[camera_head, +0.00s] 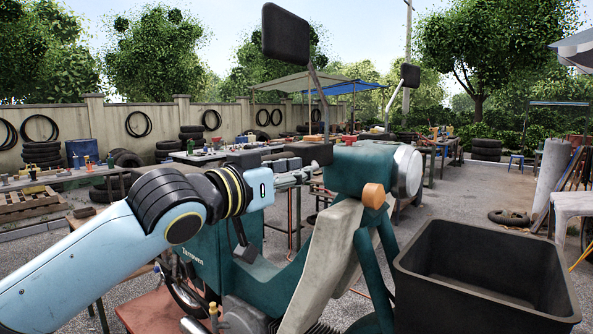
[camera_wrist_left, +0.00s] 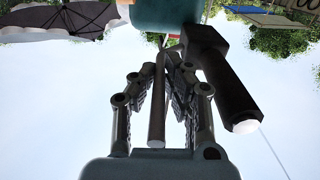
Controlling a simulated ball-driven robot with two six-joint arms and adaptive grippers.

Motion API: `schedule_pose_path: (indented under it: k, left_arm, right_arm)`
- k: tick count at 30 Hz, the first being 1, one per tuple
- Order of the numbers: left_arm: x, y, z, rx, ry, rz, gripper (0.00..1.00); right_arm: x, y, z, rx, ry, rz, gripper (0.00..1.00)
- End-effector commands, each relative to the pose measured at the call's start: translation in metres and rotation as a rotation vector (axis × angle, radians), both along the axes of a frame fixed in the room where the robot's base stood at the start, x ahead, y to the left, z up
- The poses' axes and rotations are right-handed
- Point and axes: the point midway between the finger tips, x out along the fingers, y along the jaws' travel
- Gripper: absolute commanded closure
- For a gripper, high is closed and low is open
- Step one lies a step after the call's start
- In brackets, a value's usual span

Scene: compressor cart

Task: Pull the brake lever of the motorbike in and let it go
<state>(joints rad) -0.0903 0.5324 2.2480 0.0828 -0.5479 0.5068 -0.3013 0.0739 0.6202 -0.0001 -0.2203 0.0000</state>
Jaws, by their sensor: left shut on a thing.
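The motorbike (camera_head: 361,168) is teal, with a round headlight and an orange indicator. My left arm comes in from the left, and my left gripper (camera_head: 301,176) is at its handlebar. In the left wrist view the brake lever (camera_wrist_left: 156,105) is a thin grey bar between the two fingers of my left gripper (camera_wrist_left: 170,72), which is shut on it. The black handlebar grip (camera_wrist_left: 227,80) runs beside the lever, to the right of the fingers, with a gap between lever and grip. In the head view the gripper's fingers partly hide the lever. My right gripper is out of view.
A black open crate (camera_head: 485,290) is at the front right. Two mirrors (camera_head: 285,34) (camera_head: 410,75) rise on stalks above the handlebar. Workbenches, tyres and a wall (camera_head: 75,125) stand behind. Paved ground (camera_head: 455,200) at the right is mostly clear.

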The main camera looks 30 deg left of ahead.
Motion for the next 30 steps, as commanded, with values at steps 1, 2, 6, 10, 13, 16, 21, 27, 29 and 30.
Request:
schedule_pose_path:
  k: [1,2,6,10,13,16,21,27,29,30]
  left_arm:
    - [0.0,0.0,0.0,0.003,0.0,0.002,1.0]
    - [0.0,0.0,0.0,0.003,0.0,0.002,1.0]
    - [0.0,0.001,0.0,0.004,-0.001,0.003,0.76]
    - [0.0,0.001,0.0,0.004,-0.001,0.003,0.66]
    - [0.0,0.001,0.0,0.004,0.0,0.003,0.66]
    - [0.0,0.0,0.0,0.003,0.0,0.003,0.66]
    - [-0.005,0.002,-0.001,0.007,0.001,0.004,0.66]
    - [-0.031,0.005,-0.002,0.011,0.004,0.002,0.66]
    - [-0.04,0.007,-0.002,0.014,0.005,0.005,0.66]
    - [-0.045,0.007,-0.002,0.012,0.004,0.003,0.66]
  right_arm:
    - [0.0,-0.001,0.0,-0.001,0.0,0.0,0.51]
    - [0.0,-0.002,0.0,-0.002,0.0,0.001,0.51]
    - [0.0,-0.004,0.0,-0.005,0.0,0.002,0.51]
    - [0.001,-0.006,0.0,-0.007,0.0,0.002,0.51]
    - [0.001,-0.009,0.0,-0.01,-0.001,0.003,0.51]
    - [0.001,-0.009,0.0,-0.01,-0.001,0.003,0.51]
    - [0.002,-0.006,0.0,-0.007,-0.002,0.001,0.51]
    - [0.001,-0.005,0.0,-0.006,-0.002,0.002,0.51]
    - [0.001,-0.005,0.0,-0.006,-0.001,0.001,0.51]
    - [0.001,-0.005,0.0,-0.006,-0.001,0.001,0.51]
